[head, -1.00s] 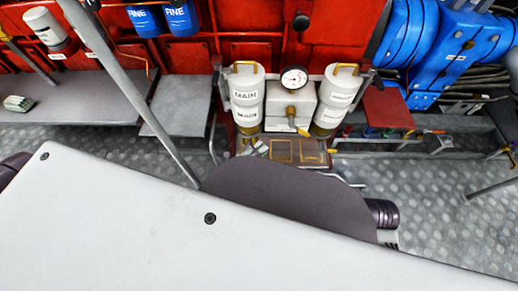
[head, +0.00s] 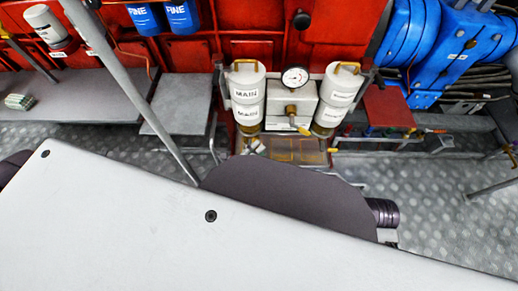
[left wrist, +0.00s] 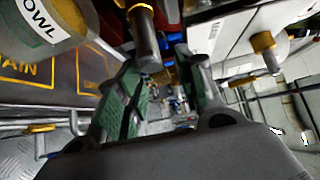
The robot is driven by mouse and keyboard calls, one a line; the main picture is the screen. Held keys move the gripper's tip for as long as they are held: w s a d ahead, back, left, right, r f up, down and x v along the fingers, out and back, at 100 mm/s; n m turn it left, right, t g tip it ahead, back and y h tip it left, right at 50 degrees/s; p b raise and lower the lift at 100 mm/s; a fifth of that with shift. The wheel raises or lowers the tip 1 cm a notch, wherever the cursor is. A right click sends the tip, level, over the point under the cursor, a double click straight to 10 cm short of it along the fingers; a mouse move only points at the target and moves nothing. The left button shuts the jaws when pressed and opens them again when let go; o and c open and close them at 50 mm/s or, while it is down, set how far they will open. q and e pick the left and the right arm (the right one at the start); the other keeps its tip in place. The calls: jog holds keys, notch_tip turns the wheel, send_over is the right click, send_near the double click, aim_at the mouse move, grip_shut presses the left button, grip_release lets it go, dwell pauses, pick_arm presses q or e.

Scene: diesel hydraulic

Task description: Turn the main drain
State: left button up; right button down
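The filter unit stands against the red wall in the head view, with a white canister labelled MAIN (head: 247,92) on its left and a second white canister (head: 338,92) on its right. In the left wrist view, part of a bowl label (left wrist: 45,25) and a plate marked MAIN (left wrist: 25,70) show at the left. A grey stem with a brass collar (left wrist: 145,32) stands just above my left gripper (left wrist: 160,80), whose green-padded fingers are apart with nothing clearly held between them. I cannot tell whether this stem is the main drain. My right gripper is not in view.
A gauge (head: 295,77) and a yellow-handled valve (head: 293,112) sit between the canisters. A tray with yellow outlines (head: 305,150) lies below. Another brass-ended fitting (left wrist: 265,43) shows right of the fingers. My own arm covers much of the head view's foreground.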

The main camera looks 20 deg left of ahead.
pick_arm(q)
jog(key=v, duration=1)
jog(key=shift+s, duration=0.15)
jog(key=shift+a, duration=0.1)
jog(key=shift+f, duration=0.15)
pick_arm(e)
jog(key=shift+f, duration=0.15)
